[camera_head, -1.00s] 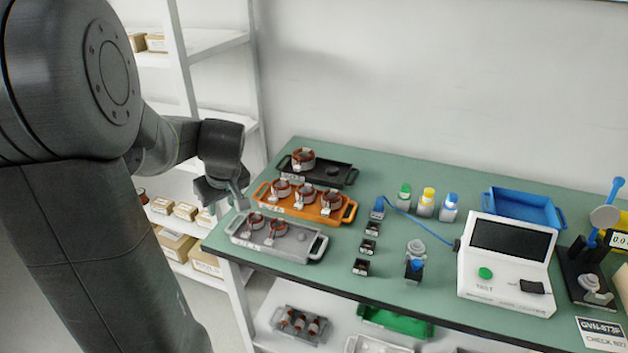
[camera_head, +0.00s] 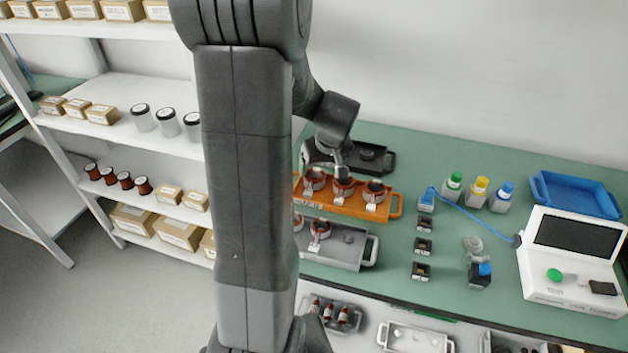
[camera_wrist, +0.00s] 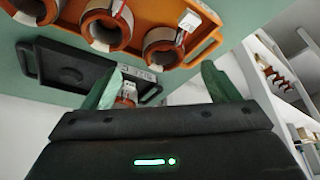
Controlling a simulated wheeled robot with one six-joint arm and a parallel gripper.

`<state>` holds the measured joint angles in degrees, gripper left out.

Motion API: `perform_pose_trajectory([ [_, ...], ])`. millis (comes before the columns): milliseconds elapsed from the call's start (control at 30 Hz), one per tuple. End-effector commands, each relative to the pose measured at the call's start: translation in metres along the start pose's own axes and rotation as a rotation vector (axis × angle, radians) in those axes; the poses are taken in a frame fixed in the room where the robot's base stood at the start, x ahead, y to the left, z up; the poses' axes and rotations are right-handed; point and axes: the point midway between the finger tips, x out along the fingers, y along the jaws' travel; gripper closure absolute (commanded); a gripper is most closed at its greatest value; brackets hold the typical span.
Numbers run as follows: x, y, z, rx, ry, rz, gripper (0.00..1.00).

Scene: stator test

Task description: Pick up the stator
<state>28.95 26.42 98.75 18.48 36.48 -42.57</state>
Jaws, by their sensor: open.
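Several stators, rings with copper-coloured windings and white tags, sit in trays on the green table. Three stand in the orange tray (camera_head: 388,211); its middle stator (camera_head: 343,190) also shows in the wrist view (camera_wrist: 102,25). The black tray (camera_head: 388,160) behind has one stator, hidden by my arm in the head view but partly visible in the wrist view (camera_wrist: 128,92). The grey tray (camera_head: 345,255) in front holds a stator (camera_head: 319,231) and part of another.
A row of small black parts (camera_head: 422,246), capped bottles (camera_head: 479,190), a blue tray (camera_head: 575,194) and a white tester (camera_head: 575,260) stand to the right. White shelves (camera_head: 150,90) with boxes and jars stand at left.

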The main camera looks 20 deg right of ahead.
Motion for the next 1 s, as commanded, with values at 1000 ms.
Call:
perform_pose_trajectory([
  [1000, 0.068, -0.004, -0.006, -0.001, 0.001, 0.001, 0.19],
])
